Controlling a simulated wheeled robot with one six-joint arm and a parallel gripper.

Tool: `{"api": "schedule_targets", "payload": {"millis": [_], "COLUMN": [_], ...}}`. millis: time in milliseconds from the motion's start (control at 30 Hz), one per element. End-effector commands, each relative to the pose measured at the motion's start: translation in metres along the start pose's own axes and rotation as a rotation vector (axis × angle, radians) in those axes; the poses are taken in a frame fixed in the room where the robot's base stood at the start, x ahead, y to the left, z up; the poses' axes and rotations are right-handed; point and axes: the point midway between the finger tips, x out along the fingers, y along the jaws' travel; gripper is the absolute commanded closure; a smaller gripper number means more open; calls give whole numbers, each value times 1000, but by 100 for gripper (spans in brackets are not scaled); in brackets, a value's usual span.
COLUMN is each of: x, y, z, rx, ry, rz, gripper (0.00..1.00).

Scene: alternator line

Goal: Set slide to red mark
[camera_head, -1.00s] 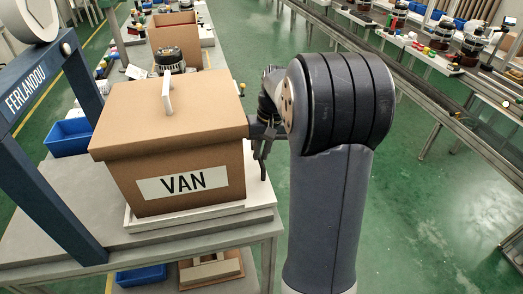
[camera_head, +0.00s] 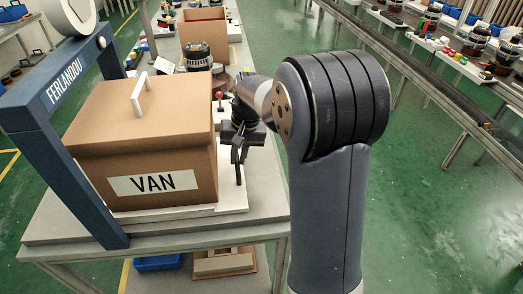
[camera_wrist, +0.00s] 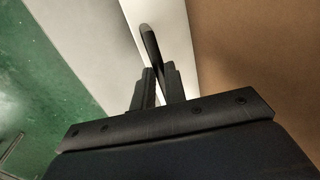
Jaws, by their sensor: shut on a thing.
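My gripper (camera_head: 239,158) is at the right side of the VAN box, pointing down over the edge of a white base plate (camera_head: 232,200). In the wrist view my gripper (camera_wrist: 159,82) has its two dark fingers close together. A slim dark upright piece with a rounded end (camera_wrist: 149,42) stands between and beyond the fingers, above the white plate. My gripper is shut on this dark piece, which looks like the slide's handle. The slide's track is not clearly visible, and I cannot make out a red mark.
The brown VAN box (camera_head: 145,135) with a white handle fills the near table, close beside my gripper. A blue FERLANDOU frame (camera_head: 60,150) stands at its left. A red knob (camera_head: 219,95) and an alternator (camera_head: 197,56) are behind.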

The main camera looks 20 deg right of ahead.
Motion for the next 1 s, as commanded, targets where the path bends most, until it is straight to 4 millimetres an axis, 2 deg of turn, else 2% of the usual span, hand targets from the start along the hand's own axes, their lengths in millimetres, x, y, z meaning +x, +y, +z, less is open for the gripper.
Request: {"api": "schedule_targets", "payload": {"millis": [33,100,300,500,833,867,1000], "x": [1,3,8,11,11,11,11], "y": [-12,-24,-47,-56,-56,-56,-56], "z": [1,0,0,0,0,0,0], "rx": [-6,-5,-2,0,1,1,0], "ry": [-3,-2,-1,0,0,1,1], "rz": [-1,-1,-1,-1,-1,-1,0], "gripper": [100,100,100,100,100,87,75]}}
